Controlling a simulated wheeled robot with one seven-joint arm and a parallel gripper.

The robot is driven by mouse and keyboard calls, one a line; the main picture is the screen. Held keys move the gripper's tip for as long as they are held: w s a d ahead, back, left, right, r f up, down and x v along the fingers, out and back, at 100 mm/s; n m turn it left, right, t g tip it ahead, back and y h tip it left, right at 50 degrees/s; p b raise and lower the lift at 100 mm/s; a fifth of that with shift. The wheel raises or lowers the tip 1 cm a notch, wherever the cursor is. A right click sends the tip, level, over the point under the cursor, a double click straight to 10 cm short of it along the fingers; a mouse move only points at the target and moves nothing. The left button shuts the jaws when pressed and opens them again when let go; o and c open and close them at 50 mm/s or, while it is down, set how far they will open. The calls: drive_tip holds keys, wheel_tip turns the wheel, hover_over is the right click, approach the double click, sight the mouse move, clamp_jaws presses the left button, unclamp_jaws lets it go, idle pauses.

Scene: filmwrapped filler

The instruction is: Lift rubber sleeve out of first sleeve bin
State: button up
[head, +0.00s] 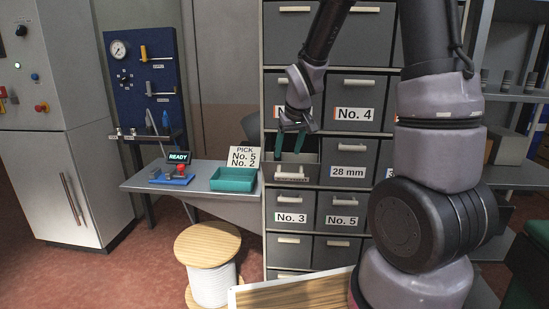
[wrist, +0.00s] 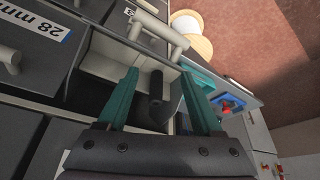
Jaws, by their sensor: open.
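An open sleeve bin (head: 291,173) sticks out of the drawer cabinet; its label is too dark to read. In the wrist view, its pale inner wall (wrist: 105,66) and front handle (wrist: 158,33) show. A dark cylindrical rubber sleeve (wrist: 156,88) is in the bin, between my teal fingers in the picture. My gripper (head: 289,155) points down over the open bin, with its fingertips at or just inside the bin's top. In the wrist view my gripper (wrist: 158,74) is open, with visible gaps on both sides of the sleeve. The sleeve's lower part is hidden.
Closed bins surround the open one, including No. 4 (head: 354,114), 28 mm (head: 348,172) and No. 3 (head: 291,217). A cable spool (head: 208,243) stands below.

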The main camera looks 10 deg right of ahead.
drive_tip(key=w, duration=0.5)
drive_tip(key=w+a, duration=0.1)
drive_tip(key=w, duration=0.1)
drive_tip(key=shift+w, duration=0.2)
drive_tip(key=shift+w+a+f, duration=0.1)
drive_tip(key=shift+w+f, duration=0.25)
drive_tip(key=shift+f, duration=0.2)
clamp_jaws()
idle(0.7)
